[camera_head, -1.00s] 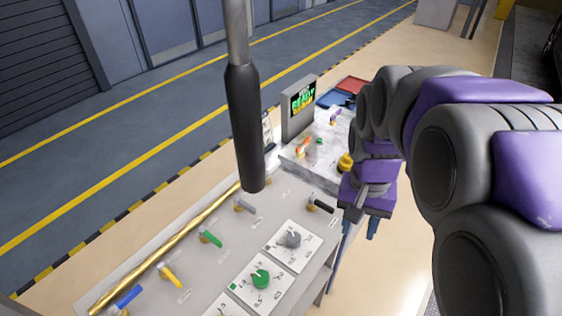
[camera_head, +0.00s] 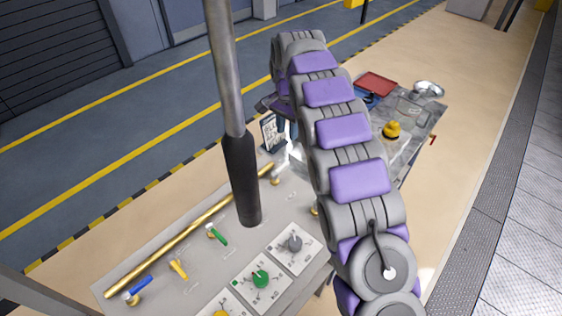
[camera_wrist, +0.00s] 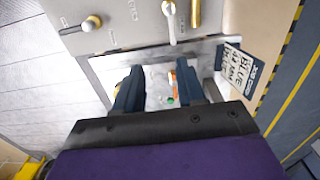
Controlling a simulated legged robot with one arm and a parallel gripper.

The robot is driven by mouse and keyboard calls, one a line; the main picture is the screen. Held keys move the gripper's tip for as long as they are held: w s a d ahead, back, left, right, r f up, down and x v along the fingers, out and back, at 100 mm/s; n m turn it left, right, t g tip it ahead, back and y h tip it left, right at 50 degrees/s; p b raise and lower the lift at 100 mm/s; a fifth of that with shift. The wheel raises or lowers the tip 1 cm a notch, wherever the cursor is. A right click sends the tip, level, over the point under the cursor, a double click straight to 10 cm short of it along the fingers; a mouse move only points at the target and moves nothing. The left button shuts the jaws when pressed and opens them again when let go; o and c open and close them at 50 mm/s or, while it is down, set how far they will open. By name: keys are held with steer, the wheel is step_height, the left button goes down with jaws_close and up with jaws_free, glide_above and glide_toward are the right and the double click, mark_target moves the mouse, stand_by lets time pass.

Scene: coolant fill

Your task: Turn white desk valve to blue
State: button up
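The white desk valve (camera_wrist: 171,22) has a slim pale handle beside a brass pipe end at the top of the wrist view. In the head view only its brass base (camera_head: 276,181) shows clearly; the handle is hard to make out beside my arm. My gripper (camera_wrist: 160,74) is open and empty, its two dark fingers apart.
A black-handled valve (camera_wrist: 88,23) sits left of the white one. A sign reading BLUE (camera_wrist: 236,68) stands at right. Green (camera_head: 217,235), yellow (camera_head: 178,268) and blue (camera_head: 138,287) valves line the gold pipe (camera_head: 190,230). A dark-gripped rod (camera_head: 242,178) crosses the head view.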

mark_target(280, 168)
steer(key=f, duration=0.6)
steer(key=a+f+b, duration=0.1)
steer(key=f, duration=0.5)
steer(key=w+a+f+b, duration=0.1)
steer(key=f, duration=0.5)
steer(key=shift+a+f, duration=0.15)
steer(key=shift+a, duration=0.1)
steer(key=shift+d, duration=0.15)
jaws_close()
